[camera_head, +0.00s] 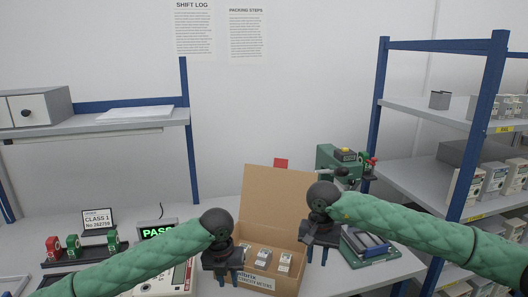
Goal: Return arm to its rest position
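My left gripper (228,277) points down at the left edge of an open cardboard box (282,194). It partly covers the box's left side. Its blue fingers are apart and I see nothing between them. My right gripper (317,256) points down at the box's right edge. Its fingers are also apart and look empty. Both arms wear green quilted sleeves and reach in from the sides. Several meters (263,259) stand inside the box.
A display reading PASS (157,231) sits on the bench, partly behind my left arm. Red and green devices (74,245) stand at left. A green machine (333,158) and a tray (366,246) are at right. A blue-framed shelf rack (421,109) stands at far right.

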